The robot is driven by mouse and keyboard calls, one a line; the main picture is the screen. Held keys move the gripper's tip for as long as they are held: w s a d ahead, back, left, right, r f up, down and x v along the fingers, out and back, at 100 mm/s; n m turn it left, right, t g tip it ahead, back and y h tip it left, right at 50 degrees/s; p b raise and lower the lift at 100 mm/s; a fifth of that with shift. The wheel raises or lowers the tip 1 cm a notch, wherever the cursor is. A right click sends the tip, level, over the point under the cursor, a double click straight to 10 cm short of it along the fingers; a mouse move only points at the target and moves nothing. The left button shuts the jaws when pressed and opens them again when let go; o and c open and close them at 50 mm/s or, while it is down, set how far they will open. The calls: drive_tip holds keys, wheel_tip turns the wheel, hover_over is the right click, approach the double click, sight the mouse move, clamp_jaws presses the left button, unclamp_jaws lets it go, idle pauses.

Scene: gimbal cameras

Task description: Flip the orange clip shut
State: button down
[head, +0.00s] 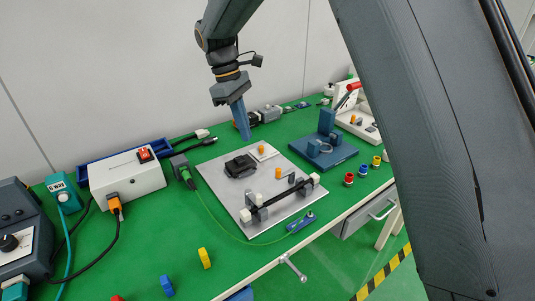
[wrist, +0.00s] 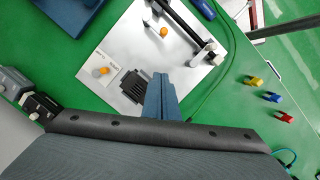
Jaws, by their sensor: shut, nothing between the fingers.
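A light grey plate (head: 222,174) on the green bench carries small orange parts. One orange piece (head: 262,149) stands by a small white panel near the back edge; it also shows in the wrist view (wrist: 102,71), left of my fingers. Another orange piece (head: 278,172) stands nearer the black bar; it also shows in the wrist view (wrist: 163,31). I cannot tell which is the clip or whether it is open. My gripper (head: 246,138) is shut and empty, pointing down above the plate's back side. Its blue fingers (wrist: 160,80) show beside a black ribbed block (wrist: 134,86), apart from the orange parts.
A black bar (head: 284,194) on grey brackets crosses the plate's front. A blue fixture (head: 324,146) stands to the right. A white box (head: 126,177) with cables stands left. A green cable runs around the plate's left and front.

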drive_tip(key=x, duration=0.3)
drive_tip(key=p+x, duration=0.1)
drive_tip(key=x, duration=0.2)
drive_tip(key=p+x, duration=0.1)
drive_tip(key=x, duration=0.3)
drive_tip(key=shift+s+d, duration=0.1)
drive_tip(key=shift+d, duration=0.35)
drive_tip(key=shift+s+d+r+p, duration=0.1)
drive_tip(key=shift+s+d+p, duration=0.2)
drive_tip(key=shift+d, duration=0.25)
drive_tip(key=shift+s+d+r+p, duration=0.15)
drive_tip(key=shift+d+p, duration=0.15)
drive_tip(key=shift+d, duration=0.25)
drive_tip(key=shift+s+d+f, duration=0.25)
drive_tip(key=shift+d, duration=0.45)
drive_tip(key=shift+a, duration=0.2)
drive_tip(key=shift+s+d+p, duration=0.1)
drive_tip(key=shift+d+p, duration=0.1)
drive_tip(key=shift+p, duration=0.1)
